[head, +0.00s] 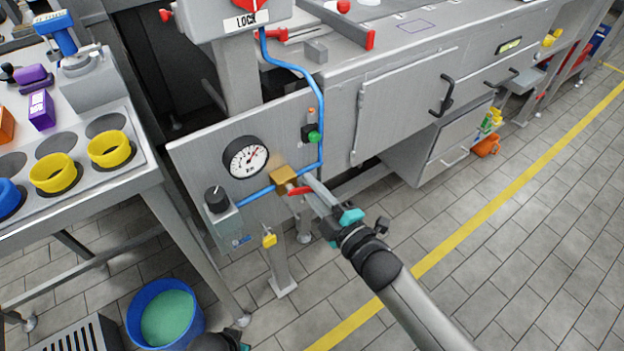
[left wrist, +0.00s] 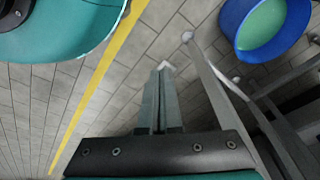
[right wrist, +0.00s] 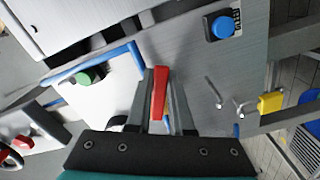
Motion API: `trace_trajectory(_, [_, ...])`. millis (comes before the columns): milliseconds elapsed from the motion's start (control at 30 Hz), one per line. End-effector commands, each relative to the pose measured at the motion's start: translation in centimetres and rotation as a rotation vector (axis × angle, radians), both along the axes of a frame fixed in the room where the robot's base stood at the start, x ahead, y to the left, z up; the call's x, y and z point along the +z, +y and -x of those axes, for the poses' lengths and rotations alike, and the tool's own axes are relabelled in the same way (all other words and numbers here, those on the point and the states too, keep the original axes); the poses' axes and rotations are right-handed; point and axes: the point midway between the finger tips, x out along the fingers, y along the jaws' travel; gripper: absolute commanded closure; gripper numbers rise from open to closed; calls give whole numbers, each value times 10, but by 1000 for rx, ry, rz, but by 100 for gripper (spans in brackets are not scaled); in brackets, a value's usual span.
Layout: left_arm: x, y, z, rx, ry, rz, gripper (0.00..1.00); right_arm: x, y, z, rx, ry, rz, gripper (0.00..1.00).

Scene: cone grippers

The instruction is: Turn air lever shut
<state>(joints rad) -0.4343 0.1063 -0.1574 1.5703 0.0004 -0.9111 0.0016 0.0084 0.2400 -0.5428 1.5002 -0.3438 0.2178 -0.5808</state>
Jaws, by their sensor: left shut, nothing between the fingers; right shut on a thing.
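The red air lever (head: 299,190) is on a brass valve (head: 284,174) in the blue air line, low on the grey machine panel. My right gripper (head: 309,186) reaches the lever from the lower right and is shut on it. In the right wrist view the red lever (right wrist: 159,92) stands between the two fingers. The fingers hide part of the lever in the head view. My left gripper (left wrist: 159,100) is shut and empty, over the tiled floor in the left wrist view. Its fingers do not show in the head view.
A round gauge (head: 245,157) and a black knob (head: 216,199) sit left of the valve. A green button (head: 314,137) is above right. A yellow tag (head: 269,240) hangs below. A blue bucket (head: 165,313) stands on the floor by the left table.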

Motion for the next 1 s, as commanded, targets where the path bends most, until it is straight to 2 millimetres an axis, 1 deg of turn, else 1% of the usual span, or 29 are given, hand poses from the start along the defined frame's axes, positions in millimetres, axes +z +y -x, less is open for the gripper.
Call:
trace_trajectory(500, [-29,15,18,-3,6,-18,100,-17,11,8,-2,295,-399,100])
trace_trajectory(1000, [-46,28,34,-6,6,-30,100,-25,25,19,-1,551,-752,100])
